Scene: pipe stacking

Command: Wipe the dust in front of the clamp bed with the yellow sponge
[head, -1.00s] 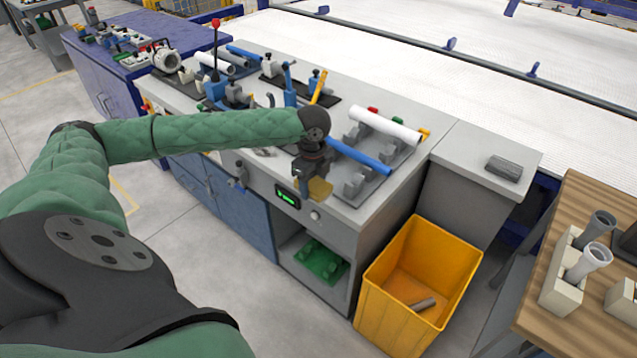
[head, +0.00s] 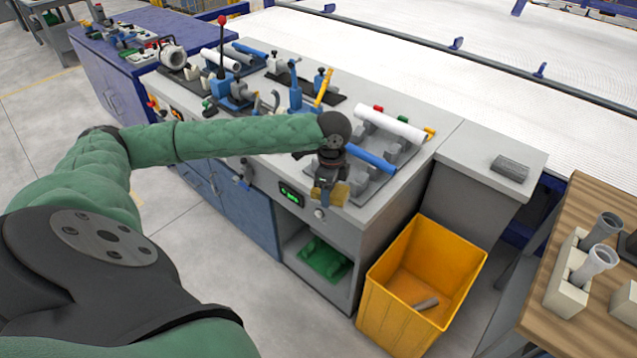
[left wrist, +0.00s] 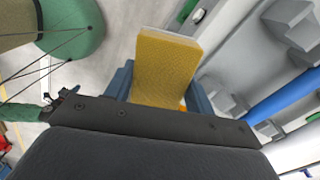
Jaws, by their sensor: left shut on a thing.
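My left gripper (head: 326,198) is shut on the yellow sponge (left wrist: 165,68). In the left wrist view the sponge stands out between the two blue fingers. In the head view the sponge (head: 341,194) shows beside the fingers, at the front edge of the grey workbench (head: 392,198). I cannot tell whether it touches the bench top. The clamp bed (head: 362,181) is just behind and to the right of the gripper, with a blue pipe (head: 362,156) and a white pipe (head: 390,124) on it. No dust can be made out. My right gripper is not in view.
A yellow bin (head: 392,302) with a grey pipe piece stands on the floor at the bench's right front. Clamps and a red-knobbed lever (head: 221,45) crowd the bench's left part. A grey block (head: 510,168) lies on the side counter. A wooden table (head: 535,310) is at right.

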